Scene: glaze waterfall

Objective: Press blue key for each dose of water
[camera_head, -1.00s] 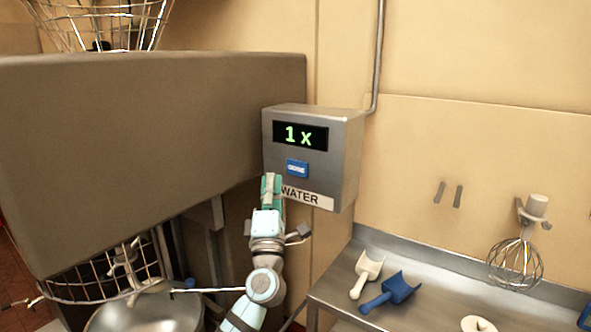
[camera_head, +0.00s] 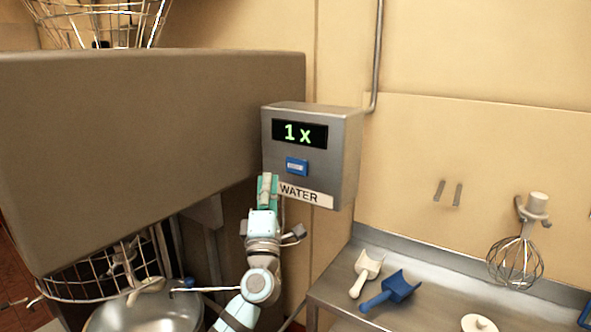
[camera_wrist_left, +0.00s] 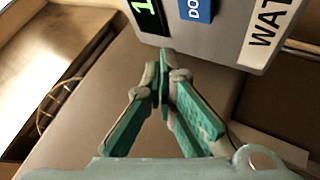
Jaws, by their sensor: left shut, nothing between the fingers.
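The grey water box (camera_head: 343,160) is on the wall, and its display (camera_head: 299,134) reads "1 x" in green. The blue key (camera_head: 297,166) is below the display, above the "WATER" label (camera_head: 305,195). My left gripper (camera_head: 267,178) is shut and empty, just below and left of the key. In the left wrist view, the shut fingertips (camera_wrist_left: 164,58) are near the box's edge, and the blue key (camera_wrist_left: 197,9) is above and right of them at the frame's top, partly cut off. I cannot tell the gap in depth. My right gripper is not in view.
A large grey-brown machine housing (camera_head: 150,150) is left of the box, with a metal bowl (camera_head: 150,314) and wire guard below. On the steel table (camera_head: 335,290) lie a white scoop (camera_head: 366,272) and blue scoop (camera_head: 392,291). A whisk (camera_head: 515,258) hangs on the wall.

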